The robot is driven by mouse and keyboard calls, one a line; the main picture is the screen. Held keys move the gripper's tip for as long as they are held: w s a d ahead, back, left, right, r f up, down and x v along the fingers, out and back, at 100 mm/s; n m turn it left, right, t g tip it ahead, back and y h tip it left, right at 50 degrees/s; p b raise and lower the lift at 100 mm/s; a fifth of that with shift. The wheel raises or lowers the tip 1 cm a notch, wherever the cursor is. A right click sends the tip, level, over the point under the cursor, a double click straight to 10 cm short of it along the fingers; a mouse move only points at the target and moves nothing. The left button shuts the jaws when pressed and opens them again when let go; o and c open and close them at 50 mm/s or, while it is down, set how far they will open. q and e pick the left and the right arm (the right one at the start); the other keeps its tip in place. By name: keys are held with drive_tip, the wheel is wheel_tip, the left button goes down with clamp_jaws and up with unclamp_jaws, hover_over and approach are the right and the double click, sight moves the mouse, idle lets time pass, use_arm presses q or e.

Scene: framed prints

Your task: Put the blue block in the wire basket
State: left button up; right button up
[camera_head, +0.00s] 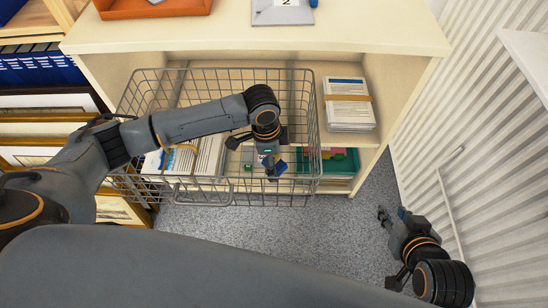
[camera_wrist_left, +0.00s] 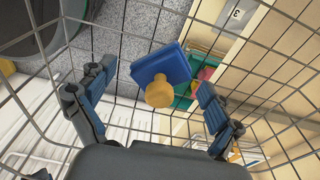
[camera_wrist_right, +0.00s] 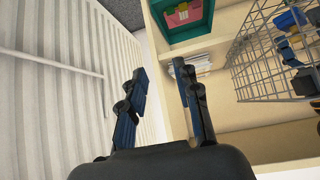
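The blue block (camera_wrist_left: 160,68), with a round yellow knob, lies between the parted fingers of my left gripper (camera_wrist_left: 155,77). It appears to be inside the wire basket (camera_wrist_left: 60,35), whose mesh surrounds it in the left wrist view. There is clear space between the block and the left-hand finger; the other finger is closer. In the head view my left gripper (camera_head: 270,165) reaches down into the wire basket (camera_head: 215,78), and its arm hides part of it. My right gripper (camera_head: 390,216) is open and empty, low to the right of the shelf unit; its parted fingers show in the right wrist view (camera_wrist_right: 160,85).
The basket is at the front of a pale shelf unit (camera_head: 340,38). A banded paper stack (camera_head: 348,103) is on the shelf to its right, with a green tray (camera_head: 340,163) below. White ribbed panels (camera_head: 480,130) stand at right. Grey floor (camera_head: 310,225) is clear in front.

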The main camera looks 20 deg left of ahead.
use_arm(q)
drive_tip(key=shift+r, duration=0.1)
drive_tip(key=shift+r, duration=0.25)
drive_tip(key=r, duration=0.1)
drive_tip(key=r+p, duration=0.1)
drive_tip(key=r, duration=0.1)
drive_tip(key=r+p, duration=0.1)
drive_tip(key=r, duration=0.1)
drive_tip(key=shift+a+r, duration=0.15)
drive_tip(key=shift+a, duration=0.2)
drive_tip(key=r, duration=0.1)
drive_tip(key=r+p, duration=0.1)
drive_tip(key=r, duration=0.2)
drive_tip(key=shift+s+a+r+p, duration=0.1)
drive_tip(key=shift+a+r+p, duration=0.15)
drive_tip(key=shift+r+p, duration=0.05)
drive_tip(key=shift+a+r, duration=0.1)
drive_tip(key=shift+r, duration=0.65)
use_arm(e)
drive_tip(key=s+d+f+g, duration=0.1)
drive_tip(key=s+g, duration=0.1)
drive_tip(key=s, duration=0.2)
drive_tip(key=s+d+g+h, duration=0.1)
drive_tip(key=s+d+g, duration=0.1)
drive_tip(key=s, duration=0.3)
drive_tip(key=shift+s+f+g, duration=0.25)
drive_tip(key=shift+f+g, duration=0.1)
drive_tip(key=shift+g, duration=0.35)
use_arm(q)
drive_tip(key=shift+a, duration=0.1)
